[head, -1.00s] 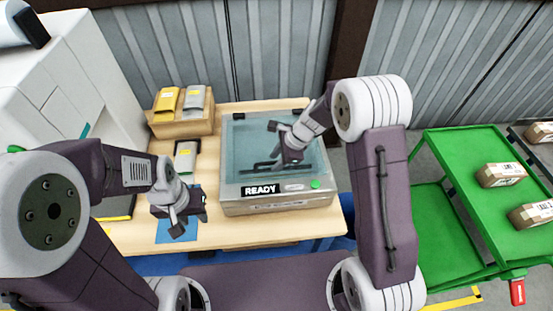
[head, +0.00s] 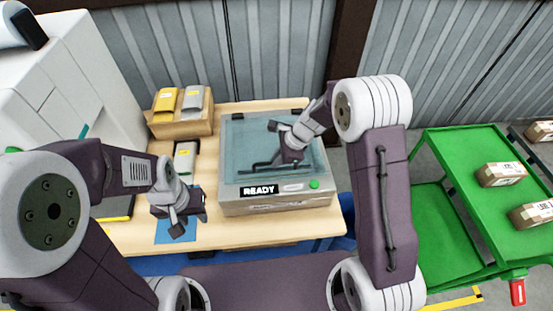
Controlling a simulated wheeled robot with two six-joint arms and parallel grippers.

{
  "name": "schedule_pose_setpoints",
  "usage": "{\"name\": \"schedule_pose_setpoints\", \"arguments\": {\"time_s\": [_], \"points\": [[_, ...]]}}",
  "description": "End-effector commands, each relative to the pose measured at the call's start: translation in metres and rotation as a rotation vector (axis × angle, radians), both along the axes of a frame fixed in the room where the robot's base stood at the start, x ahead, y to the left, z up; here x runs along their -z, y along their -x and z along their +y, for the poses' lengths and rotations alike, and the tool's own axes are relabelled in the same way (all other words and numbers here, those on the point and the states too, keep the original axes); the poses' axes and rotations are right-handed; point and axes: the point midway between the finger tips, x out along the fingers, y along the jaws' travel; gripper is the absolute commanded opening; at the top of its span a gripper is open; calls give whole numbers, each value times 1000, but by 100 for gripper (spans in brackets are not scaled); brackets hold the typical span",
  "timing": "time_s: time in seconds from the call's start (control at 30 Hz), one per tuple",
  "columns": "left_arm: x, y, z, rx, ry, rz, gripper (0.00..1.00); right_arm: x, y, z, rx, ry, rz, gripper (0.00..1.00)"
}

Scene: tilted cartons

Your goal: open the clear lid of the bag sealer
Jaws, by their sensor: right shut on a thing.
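The bag sealer (head: 232,207) is a grey box on the wooden table with a READY label and a green button on its front. Its clear bluish lid (head: 247,135) lies down flat over the top, with a dark bar handle (head: 262,166) near the front edge. My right gripper (head: 285,163) is over the front middle of the lid and shut on the handle; the arm partly hides the grip. My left gripper (head: 188,220) hangs left of the sealer, above a blue mat, apart from it. Its finger gap is unclear.
A wooden bin (head: 182,124) with yellow and grey pouches stands at the table's back left. A green cart (head: 440,165) with cartons stands at the right. A white machine (head: 70,80) is at the left.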

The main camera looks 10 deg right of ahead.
Motion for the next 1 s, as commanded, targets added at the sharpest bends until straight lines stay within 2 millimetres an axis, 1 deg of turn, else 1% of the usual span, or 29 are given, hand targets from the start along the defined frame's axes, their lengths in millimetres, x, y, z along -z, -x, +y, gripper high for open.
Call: {"name": "schedule_pose_setpoints", "arguments": {"time_s": [0.77, 0.87, 0.97, 1.0], "points": [[0, 0, 0, 0, 0, 0, 36, -1, 1, 2, -2, -4, 3, 0], [-5, 0, 0, 0, 0, 0, 36, -5, 0, 2, -2, -4, 3, 0], [-16, 0, 0, 0, 0, 0, 36, -16, -2, 2, -2, -4, 2, 0], [-23, 0, 0, 0, 0, 0, 36, -22, -4, 2, -1, -5, 0, 0]]}}
